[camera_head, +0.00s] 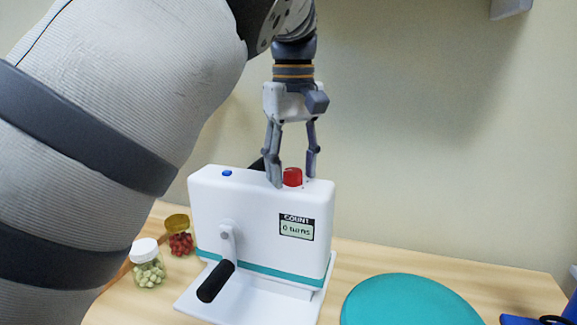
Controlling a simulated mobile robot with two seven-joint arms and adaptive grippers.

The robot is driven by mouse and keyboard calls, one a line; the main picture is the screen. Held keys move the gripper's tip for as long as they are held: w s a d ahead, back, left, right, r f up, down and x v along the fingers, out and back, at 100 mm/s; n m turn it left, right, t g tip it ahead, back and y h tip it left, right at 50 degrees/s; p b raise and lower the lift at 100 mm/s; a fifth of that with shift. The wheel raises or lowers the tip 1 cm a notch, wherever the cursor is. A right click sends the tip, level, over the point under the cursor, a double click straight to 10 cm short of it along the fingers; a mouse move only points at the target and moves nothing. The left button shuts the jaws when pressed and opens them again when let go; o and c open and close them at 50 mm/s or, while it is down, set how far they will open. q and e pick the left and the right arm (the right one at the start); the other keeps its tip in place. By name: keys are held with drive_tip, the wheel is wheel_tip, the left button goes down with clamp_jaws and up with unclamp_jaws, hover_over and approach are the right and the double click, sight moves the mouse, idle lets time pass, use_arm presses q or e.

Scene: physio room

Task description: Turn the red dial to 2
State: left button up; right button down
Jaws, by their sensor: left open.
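The red dial (292,177) sits on top of a white box-shaped machine (262,215), near its right end. My left gripper (293,170) points straight down over the machine's top. It is open, with one finger in front and to the left of the dial and the other above and to the right of it. I cannot tell whether a finger touches the dial. The dial's number marks cannot be read from here. The front display (297,227) reads "COUNT 0 turns". My right gripper is not in view.
A crank with a black handle (216,281) sticks out from the machine's front, and a blue button (227,173) is on its top left. Jars of green (149,272) and red (181,244) pieces stand to the left. A teal disc (408,302) lies to the right.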

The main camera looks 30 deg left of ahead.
use_arm(q)
clamp_jaws()
drive_tip(key=shift+m, duration=0.4)
drive_tip(key=m, duration=0.5)
drive_tip(key=shift+m, duration=0.4)
drive_tip(key=m, duration=0.5)
drive_tip(key=shift+m, duration=0.3)
unclamp_jaws()
